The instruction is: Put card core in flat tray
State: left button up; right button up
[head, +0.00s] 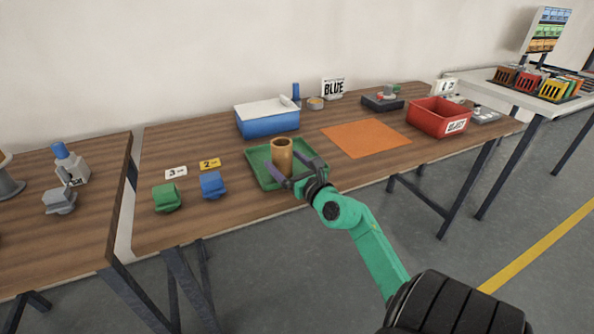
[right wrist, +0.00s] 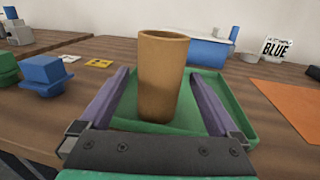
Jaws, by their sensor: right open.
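The card core is a brown, hollow cardboard tube (head: 281,157). It stands upright in the flat green tray (head: 258,165) on the wooden table. In the right wrist view the core (right wrist: 162,80) rises between the fingers, with the green tray (right wrist: 235,110) around and behind it. My right gripper (head: 296,170) is open, with one purple finger on each side of the core. In the right wrist view a gap shows between the core and each finger. The core's base is partly hidden by the gripper. My left gripper is not in view.
A blue bin with a white top (head: 267,120) stands behind the tray. A blue block (head: 212,185) and a green block (head: 167,198) sit left of it. An orange mat (head: 365,138) lies to the right, with a red bin (head: 438,117) beyond.

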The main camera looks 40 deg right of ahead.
aim_at(287, 164)
jog(key=s, duration=0.3)
jog(key=s+a+b, duration=0.1)
jog(key=s, duration=0.2)
jog(key=shift+a+f, duration=0.1)
jog(key=shift+f, duration=0.05)
jog(key=shift+s, duration=0.4)
